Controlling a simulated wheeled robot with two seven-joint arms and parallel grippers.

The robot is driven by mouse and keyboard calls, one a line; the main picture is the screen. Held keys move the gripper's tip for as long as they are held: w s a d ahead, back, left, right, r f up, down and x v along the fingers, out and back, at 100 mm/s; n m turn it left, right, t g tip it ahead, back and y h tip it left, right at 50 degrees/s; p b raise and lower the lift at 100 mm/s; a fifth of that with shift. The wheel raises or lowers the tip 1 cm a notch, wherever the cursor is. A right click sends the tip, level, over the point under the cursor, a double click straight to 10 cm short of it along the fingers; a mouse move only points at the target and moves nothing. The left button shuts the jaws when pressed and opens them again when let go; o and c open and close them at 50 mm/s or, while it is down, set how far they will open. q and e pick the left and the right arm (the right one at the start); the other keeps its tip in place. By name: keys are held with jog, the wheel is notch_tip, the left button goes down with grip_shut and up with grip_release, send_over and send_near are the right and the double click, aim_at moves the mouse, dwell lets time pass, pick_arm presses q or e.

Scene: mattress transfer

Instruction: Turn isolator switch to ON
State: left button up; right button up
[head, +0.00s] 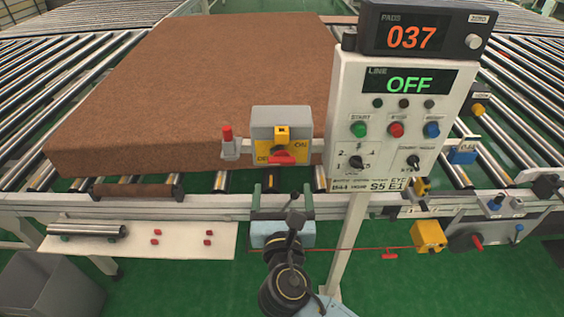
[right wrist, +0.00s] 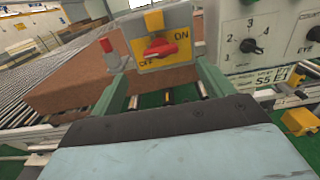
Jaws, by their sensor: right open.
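The isolator switch is a grey box (head: 281,122) with a yellow plate (head: 300,148) and a red knob (head: 281,158), mounted at the conveyor's front edge. The right wrist view shows the knob (right wrist: 159,48) lying roughly sideways, between OFF at lower left and ON at upper right. A yellow tab sits above it. The LINE display (head: 408,84) reads OFF. My right gripper (head: 283,190) is open and empty, just below and in front of the switch, its two green fingers (right wrist: 160,80) apart on either side of the knob's line. It looks clear of the knob. My left gripper is out of view.
A brown mattress (head: 190,80) lies on the rollers behind the switch. A red-topped post (head: 228,140) stands close left of it. The control panel (head: 345,115) stands close right. A white shelf (head: 130,240) with a roller and red pieces is at lower left.

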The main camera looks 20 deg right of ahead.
aim_at(282, 163)
jog(key=x, duration=0.9)
jog(key=shift+f+p, duration=0.1)
jog(key=shift+p, duration=0.2)
jog(key=c, duration=1)
